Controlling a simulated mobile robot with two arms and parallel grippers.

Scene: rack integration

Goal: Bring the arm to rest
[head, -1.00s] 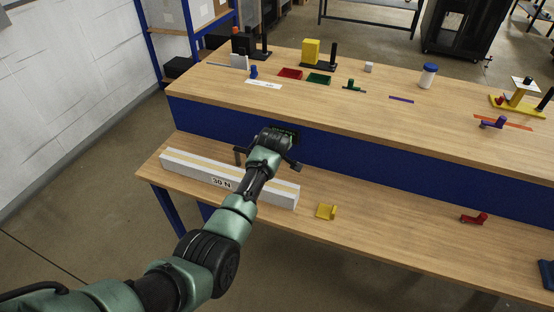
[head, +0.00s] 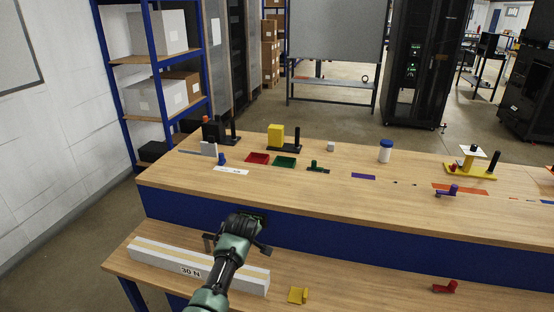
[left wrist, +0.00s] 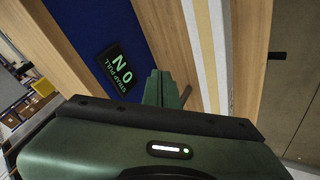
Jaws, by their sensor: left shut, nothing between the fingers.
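My left arm (head: 228,262) reaches up from the bottom of the head view. Its left gripper (left wrist: 163,88) shows in the left wrist view with its green fingers together and nothing between them. In the head view the fingertips are hidden by the hand, which is in front of the bench's blue upright face (head: 320,235). A small black display reading "STRAP PULL 0 N" (left wrist: 119,73) is on that blue face, near the fingers in the picture. The hand overlaps a long white bar (head: 250,280) labelled 30 N on the lower shelf. My right gripper is not in view.
A yellow bracket (head: 298,295) and a red part (head: 446,287) lie on the lower shelf.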

